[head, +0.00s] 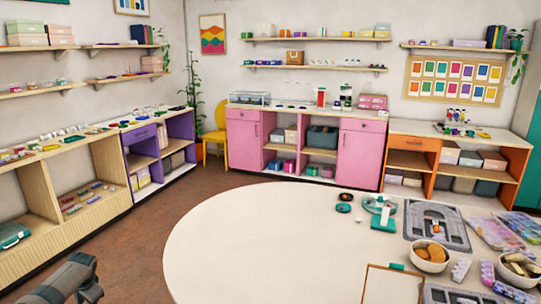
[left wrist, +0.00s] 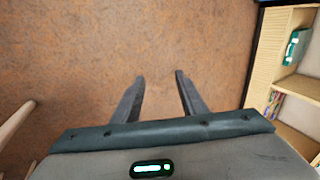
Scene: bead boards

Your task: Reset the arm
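My left gripper (left wrist: 158,78) is open and empty in the left wrist view, its two dark fingers apart above the brown floor (left wrist: 120,40). In the head view my left arm shows at the lower left, beside the round table and apart from it; its fingertips cannot be made out there. My right gripper is in neither view.
A round cream table (head: 240,240) fills the front. On its right side are a grey bead board (head: 455,240), bowls (head: 430,266) and clear bead boxes (head: 495,232). A wooden shelf unit (head: 70,232) stands at the left. The floor between is clear.

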